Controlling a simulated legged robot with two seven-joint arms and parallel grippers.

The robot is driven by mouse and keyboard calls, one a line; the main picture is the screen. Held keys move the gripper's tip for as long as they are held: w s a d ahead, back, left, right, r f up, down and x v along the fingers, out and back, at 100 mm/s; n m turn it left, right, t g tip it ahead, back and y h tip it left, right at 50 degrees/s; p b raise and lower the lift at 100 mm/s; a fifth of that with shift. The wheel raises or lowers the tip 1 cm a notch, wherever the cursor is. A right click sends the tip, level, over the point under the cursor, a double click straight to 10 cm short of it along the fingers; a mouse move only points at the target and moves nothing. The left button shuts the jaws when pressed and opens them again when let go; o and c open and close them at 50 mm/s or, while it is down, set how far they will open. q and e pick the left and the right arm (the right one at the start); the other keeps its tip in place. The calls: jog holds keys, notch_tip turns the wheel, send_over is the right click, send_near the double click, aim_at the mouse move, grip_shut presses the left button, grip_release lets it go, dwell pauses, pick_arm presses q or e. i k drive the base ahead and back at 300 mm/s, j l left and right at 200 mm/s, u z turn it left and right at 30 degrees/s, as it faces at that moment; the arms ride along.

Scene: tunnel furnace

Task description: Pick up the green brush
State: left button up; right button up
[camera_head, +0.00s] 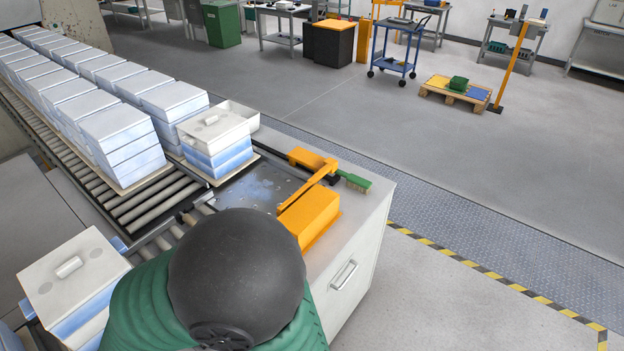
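The green brush (354,181) lies on the right back corner of the pale workbench (366,215), near its edge. Its green head with pale bristles shows, and its other end runs left to the orange fixture. I cannot tell whether the brush touches the fixture. The orange fixture (311,213) has a block and a slanted bar and stands just left of and in front of the brush. Neither of my grippers is in view.
Stacked white and blue blocks (122,134) line the roller conveyor (139,203) at left. A lidded white box (216,130) stands behind the bench's dark metal plate (258,184). A black dome (236,268) covers the lower middle.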

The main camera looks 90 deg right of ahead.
aim_at(356, 182)
jog(key=z, duration=3.1)
jog(key=u, duration=0.35)
jog(key=i+l+u, duration=0.1)
jog(key=u, duration=0.3)
jog(key=i+l+u, duration=0.1)
jog(key=l+u, duration=0.25)
jog(key=u, duration=0.4)
jog(key=i+l+u, duration=0.1)
jog(key=l+u, duration=0.45)
jog(key=l, duration=0.5)
jog(key=l+u, duration=0.15)
jog(key=l, duration=0.55)
jog(key=l+u, duration=0.1)
jog(key=l, duration=0.55)
jog(key=k+l+u, duration=0.15)
jog(key=l, duration=0.5)
jog(key=k, duration=0.15)
